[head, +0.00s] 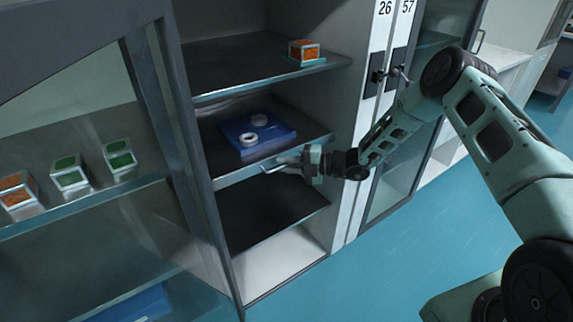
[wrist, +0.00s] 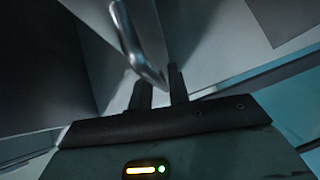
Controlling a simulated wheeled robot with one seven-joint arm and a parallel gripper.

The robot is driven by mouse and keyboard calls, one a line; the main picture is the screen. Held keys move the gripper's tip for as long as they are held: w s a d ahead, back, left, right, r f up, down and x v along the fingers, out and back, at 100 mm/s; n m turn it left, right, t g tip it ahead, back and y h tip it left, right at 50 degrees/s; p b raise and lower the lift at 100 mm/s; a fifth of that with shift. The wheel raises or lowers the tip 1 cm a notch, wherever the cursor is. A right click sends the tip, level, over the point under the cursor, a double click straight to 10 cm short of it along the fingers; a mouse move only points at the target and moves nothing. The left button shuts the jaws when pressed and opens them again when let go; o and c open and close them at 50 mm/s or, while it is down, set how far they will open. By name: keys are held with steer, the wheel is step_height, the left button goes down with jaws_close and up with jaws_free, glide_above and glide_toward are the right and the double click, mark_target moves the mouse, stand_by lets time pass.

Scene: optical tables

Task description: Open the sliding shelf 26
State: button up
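The label 26 (head: 384,8) is on a pale upright panel at the right of the open cabinet. The cabinet's middle shelf (head: 300,143) has a metal handle (head: 277,167) on its front edge. This shelf's front looks in line with the shelves above and below. My gripper (head: 300,160) is at the handle, reaching in from the right. In the wrist view the bent metal handle (wrist: 135,40) runs down between the two dark fingertips (wrist: 160,82). The fingers are close together, about the bar's thickness apart. The exact contact is partly hidden.
An orange box (head: 304,50) stands on the shelf above. Glass at left covers several small boxes (head: 70,174). Blue floor (head: 390,270) is clear in front.

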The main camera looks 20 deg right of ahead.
jaws_close()
steer(key=s+d+p, duration=0.3)
steer(key=s, duration=0.8)
steer(key=s+d+p, duration=0.3)
steer(key=s+d, duration=0.1)
steer(key=s, duration=0.7)
steer(key=s+d+p, duration=0.3)
steer(key=s, duration=0.7)
steer(key=shift+s+d, duration=0.3)
steer(key=shift+s, duration=0.1)
jaws_free()
